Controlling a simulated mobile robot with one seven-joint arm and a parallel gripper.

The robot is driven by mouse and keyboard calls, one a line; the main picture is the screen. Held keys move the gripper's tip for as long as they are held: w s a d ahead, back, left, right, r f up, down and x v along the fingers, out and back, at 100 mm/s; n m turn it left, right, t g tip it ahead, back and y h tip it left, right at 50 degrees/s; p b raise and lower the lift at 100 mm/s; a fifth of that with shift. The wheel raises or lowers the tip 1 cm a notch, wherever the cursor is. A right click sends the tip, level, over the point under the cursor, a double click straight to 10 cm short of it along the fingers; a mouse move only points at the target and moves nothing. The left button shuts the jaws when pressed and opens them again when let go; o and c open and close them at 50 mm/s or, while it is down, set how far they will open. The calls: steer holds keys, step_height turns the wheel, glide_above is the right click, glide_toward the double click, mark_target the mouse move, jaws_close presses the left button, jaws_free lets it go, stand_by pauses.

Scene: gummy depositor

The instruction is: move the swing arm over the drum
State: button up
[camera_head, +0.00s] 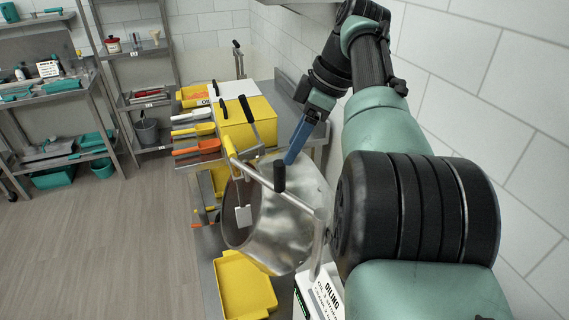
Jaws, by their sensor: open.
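The drum (290,232) is a shiny metal bowl-like vessel, tilted with its open mouth towards the lower left. A slim bar (254,176), yellow at its left end, crosses above the drum's upper side; it looks like the swing arm. An upright black handle (279,179) stands along this bar. A small white plate (243,216) hangs on a thin rod in front of the drum's mouth. My gripper (289,160), blue, points down just above the black handle. It is open; its fingertips are seen edge-on, and I cannot tell whether they touch the handle.
A yellow box (245,126) with a black-handled lever stands behind the drum, with yellow and orange scoops (197,147) at its left. A tiled wall is close on the right; floor is open at left.

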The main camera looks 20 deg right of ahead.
steer(key=p+v, duration=0.2)
steer(key=v, duration=0.3)
steer(key=shift+f, duration=0.1)
stand_by(0.3)
